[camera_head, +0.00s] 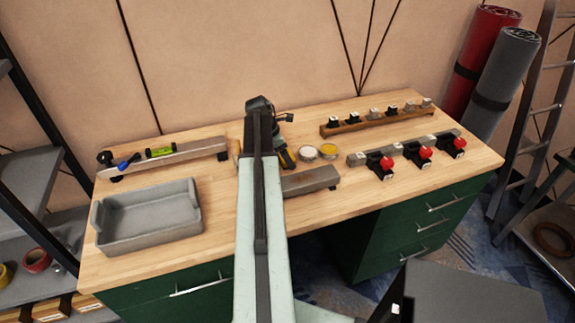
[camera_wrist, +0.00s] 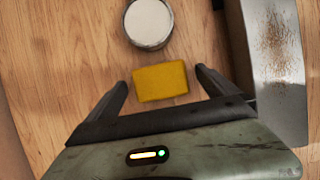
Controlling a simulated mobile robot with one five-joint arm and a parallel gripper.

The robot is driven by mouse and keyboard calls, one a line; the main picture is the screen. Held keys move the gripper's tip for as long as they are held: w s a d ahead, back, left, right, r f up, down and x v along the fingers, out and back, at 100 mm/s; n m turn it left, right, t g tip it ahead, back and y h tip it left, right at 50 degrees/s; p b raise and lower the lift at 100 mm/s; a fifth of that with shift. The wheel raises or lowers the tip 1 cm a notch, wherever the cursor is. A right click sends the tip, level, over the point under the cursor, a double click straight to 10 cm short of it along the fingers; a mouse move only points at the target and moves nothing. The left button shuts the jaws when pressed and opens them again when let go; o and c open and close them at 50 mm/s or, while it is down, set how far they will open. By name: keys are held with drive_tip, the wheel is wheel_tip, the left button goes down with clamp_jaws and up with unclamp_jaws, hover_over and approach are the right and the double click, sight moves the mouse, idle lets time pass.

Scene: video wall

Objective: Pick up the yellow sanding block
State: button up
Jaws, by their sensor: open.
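The yellow sanding block (camera_wrist: 160,81) lies on the wooden bench top in the wrist view. It is a small rectangular block, turned nearly square to my gripper. My gripper (camera_wrist: 162,79) is open, with one finger to the left of the block and one to the right. Small gaps show between the block and both fingers, and nothing is held. Whether the fingers are down at the block's height I cannot tell.
A round tin with a white top (camera_wrist: 149,22) stands just beyond the block. A worn grey metal piece (camera_wrist: 278,65) lies close to the right finger.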

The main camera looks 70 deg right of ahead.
drive_tip(key=shift+r, duration=0.15)
drive_tip(key=c, duration=1.6)
wheel_tip(320, 180, up, 10)
drive_tip(key=p, duration=1)
drive_tip(key=o, duration=0.6)
drive_tip(key=shift+c, duration=1.4)
